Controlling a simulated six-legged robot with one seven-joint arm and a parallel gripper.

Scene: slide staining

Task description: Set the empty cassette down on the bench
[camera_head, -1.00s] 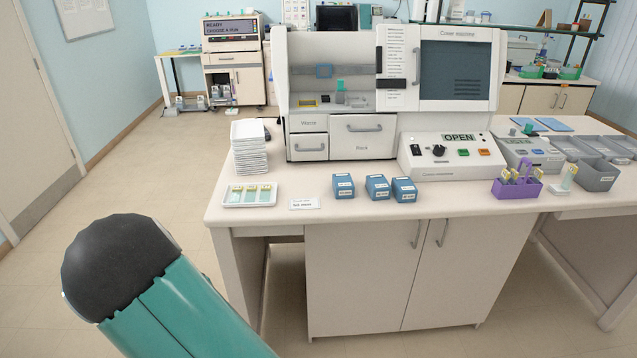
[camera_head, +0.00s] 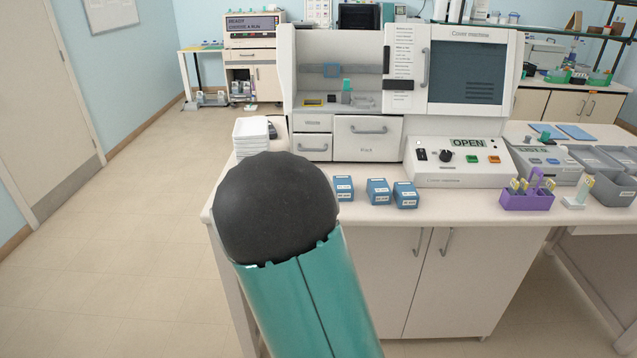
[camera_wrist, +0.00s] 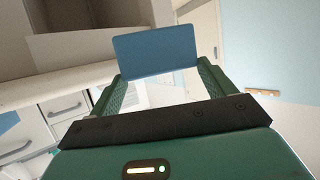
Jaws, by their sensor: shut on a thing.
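My gripper (camera_wrist: 158,80) is shut on a flat blue cassette (camera_wrist: 155,50) in the wrist view. The green fingers hold it at its left and right sides, and it shows as a plain blue panel. Whether it is empty cannot be seen. The pale bench (camera_head: 465,207) spans the middle of the head view. In that view my arm's black rounded joint hides the bench's front left part; my gripper and the held cassette do not show there.
Three blue labelled boxes (camera_head: 378,191) stand in a row on the bench. Behind them is the cover machine (camera_head: 467,70) with its panel reading OPEN (camera_head: 462,155). A purple rack (camera_head: 526,200) stands to the right, a white stack (camera_head: 251,135) at the left. Bench between boxes and rack is clear.

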